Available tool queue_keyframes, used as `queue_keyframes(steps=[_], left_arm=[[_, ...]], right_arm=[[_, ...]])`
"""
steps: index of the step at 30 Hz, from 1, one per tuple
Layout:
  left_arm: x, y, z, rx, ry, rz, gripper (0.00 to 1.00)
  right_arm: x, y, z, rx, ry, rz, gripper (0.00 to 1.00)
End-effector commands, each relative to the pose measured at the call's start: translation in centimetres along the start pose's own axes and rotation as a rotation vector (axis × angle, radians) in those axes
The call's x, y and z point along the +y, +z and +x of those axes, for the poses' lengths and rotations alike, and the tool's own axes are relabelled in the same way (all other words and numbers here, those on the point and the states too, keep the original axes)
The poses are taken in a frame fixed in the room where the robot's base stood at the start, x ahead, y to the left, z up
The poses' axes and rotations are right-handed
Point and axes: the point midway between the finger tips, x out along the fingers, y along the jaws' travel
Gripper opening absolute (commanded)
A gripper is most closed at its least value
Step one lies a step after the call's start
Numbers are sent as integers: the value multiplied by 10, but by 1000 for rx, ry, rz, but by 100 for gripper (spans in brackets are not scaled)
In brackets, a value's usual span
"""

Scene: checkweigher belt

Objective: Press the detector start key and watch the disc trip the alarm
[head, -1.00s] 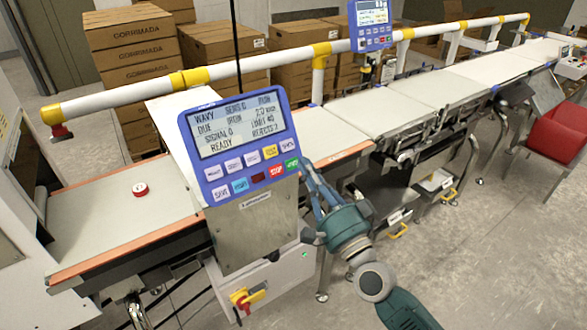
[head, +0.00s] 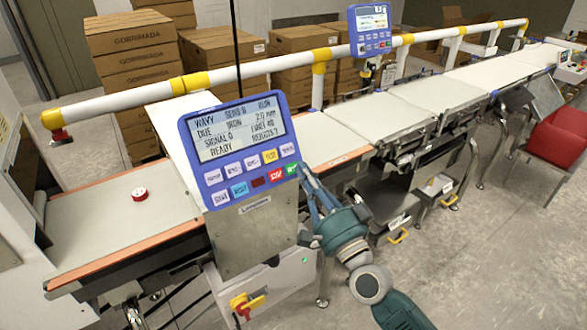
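The blue control panel (head: 244,197) stands tilted in front of the belt, and its screen (head: 240,134) reads READY, SIGNAL 0. The green key (head: 291,168), likely the start key, is at the right end of its bottom row, beside a red stop key (head: 275,174). My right gripper (head: 303,169) looks shut, with its fingertips at the panel's right edge next to the green key. I cannot tell whether they touch it. The red-and-white disc (head: 139,194) lies on the left belt (head: 105,220), left of the panel. My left gripper is not in view.
A white and yellow rail (head: 245,68) runs behind the belt. A second blue panel (head: 371,30) is mounted farther back. Further belts (head: 425,97) extend right, with a red bin (head: 560,140) at the far right. A red-and-yellow switch (head: 245,304) sits below the near panel.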

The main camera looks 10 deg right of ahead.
Motion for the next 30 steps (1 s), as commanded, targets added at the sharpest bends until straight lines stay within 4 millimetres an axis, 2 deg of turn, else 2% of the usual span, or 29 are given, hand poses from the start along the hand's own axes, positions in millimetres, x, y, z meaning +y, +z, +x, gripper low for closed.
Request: queue_keyframes(steps=[30], left_arm=[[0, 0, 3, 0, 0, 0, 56]], right_arm=[[6, 2, 6, 0, 0, -1, 0]])
